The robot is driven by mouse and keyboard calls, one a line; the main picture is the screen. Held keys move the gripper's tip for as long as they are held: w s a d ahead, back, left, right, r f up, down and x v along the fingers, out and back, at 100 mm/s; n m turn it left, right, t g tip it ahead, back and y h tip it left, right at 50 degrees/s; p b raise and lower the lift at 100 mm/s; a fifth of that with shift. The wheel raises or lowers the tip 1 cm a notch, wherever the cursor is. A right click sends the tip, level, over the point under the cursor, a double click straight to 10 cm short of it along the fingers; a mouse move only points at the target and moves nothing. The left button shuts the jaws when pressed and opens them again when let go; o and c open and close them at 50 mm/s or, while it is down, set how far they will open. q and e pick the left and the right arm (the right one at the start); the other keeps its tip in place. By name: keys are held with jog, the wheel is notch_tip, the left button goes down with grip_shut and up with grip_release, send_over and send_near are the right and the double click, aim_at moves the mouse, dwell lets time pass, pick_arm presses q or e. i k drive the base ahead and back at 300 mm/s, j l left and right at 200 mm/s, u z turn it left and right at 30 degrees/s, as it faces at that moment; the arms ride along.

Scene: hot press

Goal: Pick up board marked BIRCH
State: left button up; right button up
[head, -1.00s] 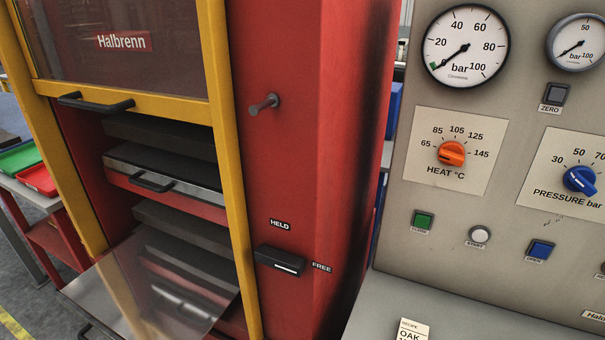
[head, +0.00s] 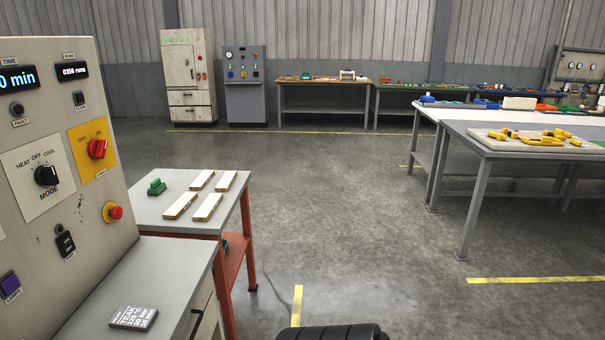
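Several pale wooden boards lie flat on a small grey-topped table with red legs (head: 160,215). They are a near left board (head: 180,206), a near right board (head: 207,207), a far left board (head: 201,180) and a far right board (head: 226,181). Any marks on them are too small to read, so I cannot tell which is BIRCH. Neither of my grippers is in view. A dark rounded part at the bottom edge may be mine.
A green object (head: 156,187) sits on the boards' table. The control panel (head: 60,130) stands at the left, with a dark TEAK card (head: 134,317) on its ledge. Workbenches (head: 475,143) are at the right and back. The floor between (head: 350,220) is clear.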

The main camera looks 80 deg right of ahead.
aim_at(202, 180)
jog(key=z, duration=1.9)
jog(key=i+l+u, duration=0.1)
jog(key=i+l, duration=0.5)
jog(key=i+l+u, duration=0.1)
jog(key=i+l, duration=0.55)
jog(key=i+l+u, duration=0.1)
jog(key=i+l, duration=0.5)
jog(key=l, duration=0.15)
